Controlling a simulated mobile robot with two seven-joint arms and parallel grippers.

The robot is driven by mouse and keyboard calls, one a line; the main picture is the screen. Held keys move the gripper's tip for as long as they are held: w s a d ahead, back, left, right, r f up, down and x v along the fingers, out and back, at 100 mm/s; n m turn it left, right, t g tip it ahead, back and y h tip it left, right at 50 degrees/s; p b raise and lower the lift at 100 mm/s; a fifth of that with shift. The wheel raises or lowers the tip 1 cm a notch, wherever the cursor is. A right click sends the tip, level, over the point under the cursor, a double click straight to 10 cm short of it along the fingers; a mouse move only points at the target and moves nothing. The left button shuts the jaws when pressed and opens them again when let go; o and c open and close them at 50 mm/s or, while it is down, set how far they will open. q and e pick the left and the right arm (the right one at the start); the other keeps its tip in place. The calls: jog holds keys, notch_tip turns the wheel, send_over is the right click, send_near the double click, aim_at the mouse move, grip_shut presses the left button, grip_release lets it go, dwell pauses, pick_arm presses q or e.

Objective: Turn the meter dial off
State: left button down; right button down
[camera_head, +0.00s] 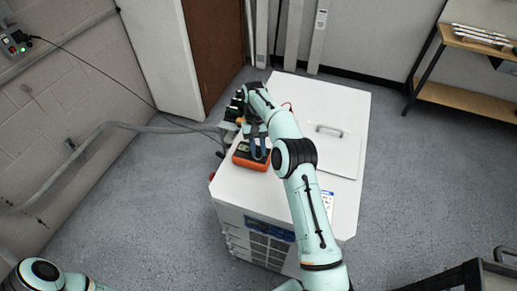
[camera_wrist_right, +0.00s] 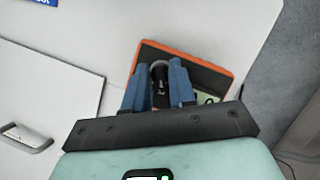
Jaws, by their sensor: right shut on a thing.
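The meter (camera_head: 247,161) is an orange-edged box with a dark face, lying on top of the white cabinet near its left edge. It also shows in the right wrist view (camera_wrist_right: 205,72), where a strip of its pale screen is partly hidden by my gripper.
The white cabinet (camera_head: 337,217) has a lid panel with a handle (camera_head: 329,130). A wall box (camera_head: 15,43) has a green light. A wooden shelf (camera_head: 462,95) stands at the right.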

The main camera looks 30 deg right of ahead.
jog(key=n+h, duration=0.1)
jog(key=n, duration=0.2)
jog(key=n+h, duration=0.1)
jog(key=n, duration=0.1)
jog(key=shift+a+n, duration=0.2)
jog(key=shift+n, duration=0.2)
dwell(0.4)
jog(key=c, duration=1)
grip_release()
jog(key=shift+o, duration=0.2)
